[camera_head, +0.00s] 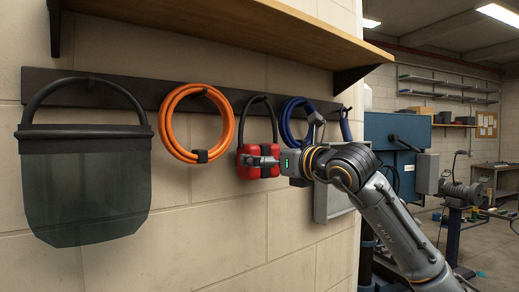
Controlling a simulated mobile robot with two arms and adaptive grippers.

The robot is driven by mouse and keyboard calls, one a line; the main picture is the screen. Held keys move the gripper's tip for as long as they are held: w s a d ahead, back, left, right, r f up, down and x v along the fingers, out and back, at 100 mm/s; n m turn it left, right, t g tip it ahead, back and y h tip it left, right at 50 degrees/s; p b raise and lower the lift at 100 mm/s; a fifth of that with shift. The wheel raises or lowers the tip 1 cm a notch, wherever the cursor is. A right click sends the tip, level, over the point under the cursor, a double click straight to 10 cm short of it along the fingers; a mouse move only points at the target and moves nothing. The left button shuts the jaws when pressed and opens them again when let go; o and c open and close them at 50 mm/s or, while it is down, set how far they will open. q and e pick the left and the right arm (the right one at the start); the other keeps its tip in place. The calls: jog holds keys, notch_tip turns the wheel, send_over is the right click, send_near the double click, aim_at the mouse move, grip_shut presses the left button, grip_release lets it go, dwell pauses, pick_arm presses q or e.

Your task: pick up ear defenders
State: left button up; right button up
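The ear defenders (246,172), with red cups and a dark headband, hang from a dark rail on the wall, near the middle of the head view. My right gripper (262,161) comes in from the right and is at the height of the cups. Its grey fingers overlap the red cups and hide part of them. I cannot tell whether the fingers are closed on the cups or only in front of them. My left gripper is not in view.
A face shield (85,185) and an orange coil (166,124) hang left of the ear defenders on the dark rail (60,90). A blue coil (287,121) hangs close on the right. A wooden shelf (230,35) juts out above.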

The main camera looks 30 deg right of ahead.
jog(key=shift+w+a, duration=0.2)
jog(key=shift+w, duration=0.9)
jog(key=shift+d, duration=0.1)
jog(key=c, duration=1.1)
jog(key=shift+r, duration=0.1)
